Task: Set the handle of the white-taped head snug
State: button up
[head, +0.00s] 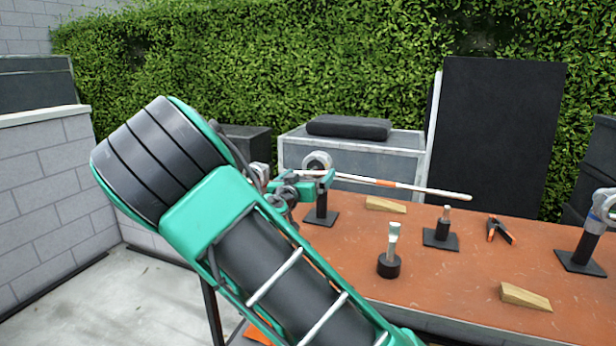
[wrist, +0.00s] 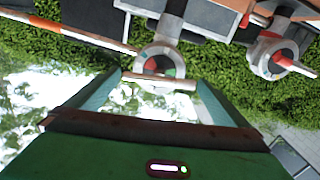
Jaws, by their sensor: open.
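A round grey-white grip head (head: 318,161) stands on a dark post at the left of the bench, partly behind my gripper. It also shows in the wrist view (wrist: 160,60), with a pale bar-shaped handle (wrist: 158,83) across it. I take it for the white-taped head, though the tape is not clear. My gripper (head: 302,184) is open, and in the wrist view its fingers (wrist: 160,88) stand on both sides of the handle. Contact cannot be told. A second head with red parts (wrist: 272,58) is to the right in the wrist view. A striped rod (head: 420,190) extends from near the first head.
The orange-brown bench (head: 450,275) holds wooden wedges (head: 525,297), a spring clamp (head: 499,230) and two short black-based posts (head: 389,263). Another head on a stand (head: 603,208) is at the right edge. A grey cart (head: 350,150) and black panel (head: 500,130) stand behind.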

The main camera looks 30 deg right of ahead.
jog(key=shift+x, duration=1.05)
jog(key=c, duration=0.9)
